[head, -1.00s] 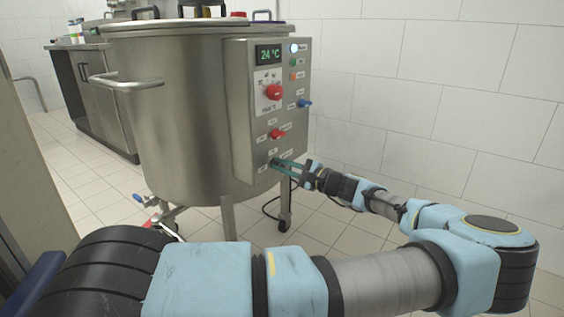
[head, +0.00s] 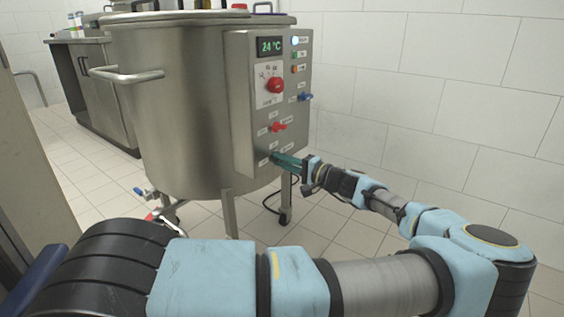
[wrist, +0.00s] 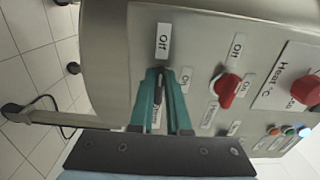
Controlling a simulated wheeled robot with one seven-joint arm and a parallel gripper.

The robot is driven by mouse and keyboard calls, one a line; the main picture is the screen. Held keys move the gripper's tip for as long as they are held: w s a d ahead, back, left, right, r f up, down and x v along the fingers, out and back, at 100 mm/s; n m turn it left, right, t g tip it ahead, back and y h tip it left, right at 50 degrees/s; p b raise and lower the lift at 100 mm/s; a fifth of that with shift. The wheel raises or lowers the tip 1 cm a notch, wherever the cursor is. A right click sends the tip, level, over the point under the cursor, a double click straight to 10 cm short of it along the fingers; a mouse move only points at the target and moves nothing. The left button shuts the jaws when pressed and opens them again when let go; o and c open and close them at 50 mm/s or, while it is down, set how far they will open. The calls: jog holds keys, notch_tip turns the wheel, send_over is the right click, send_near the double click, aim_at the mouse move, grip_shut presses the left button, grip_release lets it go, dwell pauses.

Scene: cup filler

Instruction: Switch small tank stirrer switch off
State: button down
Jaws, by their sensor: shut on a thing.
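The stirrer control panel (head: 262,140) is on the side of a steel tank (head: 175,110). At its lowest row is a small black switch (wrist: 158,88), between my gripper's two teal fingers in the wrist view. My gripper (head: 276,158) is at the bottom of the panel in the head view, and its fingertips (wrist: 160,76) are shut on the black switch. An "Off" label (wrist: 163,42) is just beyond the fingertips, and other labels are beside and partly behind the fingers. In the head view the fingers hide the switch.
A red switch (wrist: 227,90) is beside my gripper, with a red heat knob (head: 275,85) and a blue switch (head: 305,97) above it. A white tiled wall (head: 430,80) is to the right. Floor under the tank has legs and a black cable.

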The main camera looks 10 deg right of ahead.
jog(key=shift+s+f, duration=0.1)
dwell(0.3)
jog(key=c, duration=0.9)
grip_release()
jog(key=shift+d, duration=0.1)
jog(key=p+v, duration=0.1)
jog(key=v, duration=0.9)
jog(key=shift+s+d+p, duration=0.25)
jog(key=shift+p, duration=0.1)
